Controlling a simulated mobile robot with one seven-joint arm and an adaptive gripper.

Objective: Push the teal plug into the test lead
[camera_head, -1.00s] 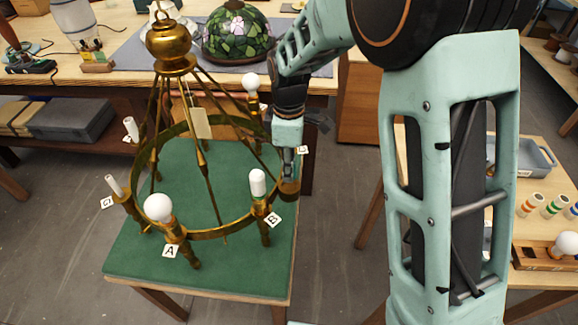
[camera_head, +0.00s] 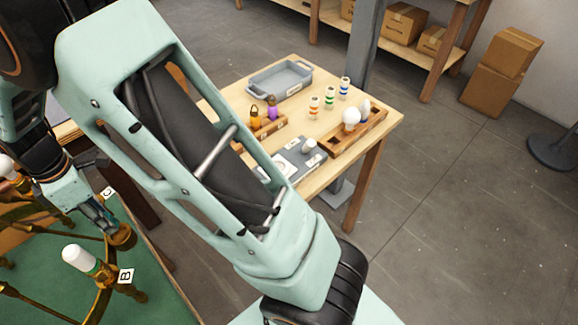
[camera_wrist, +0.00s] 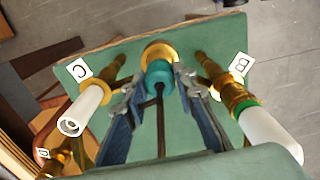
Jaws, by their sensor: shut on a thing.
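In the wrist view, the teal plug (camera_wrist: 158,73) sits between the two fingertips of my gripper (camera_wrist: 160,82), which is shut on it. A dark cord (camera_wrist: 160,120) runs from the plug back towards the camera. A brass cup (camera_wrist: 157,52) is directly beyond the plug, between the arms labelled C and B. Whether the plug touches or enters the cup cannot be told. In the head view my gripper (camera_head: 108,218) is at the left, by the brass fixture's rim, and the plug is hidden. I cannot single out the test lead.
A white candle sleeve (camera_head: 78,258) stands beside my gripper at label B, and another white sleeve (camera_wrist: 84,108) is at C. A wooden side table (camera_head: 330,180) holds a grey tray (camera_head: 280,84), a bulb rack (camera_head: 357,134) and several small coloured-band pieces.

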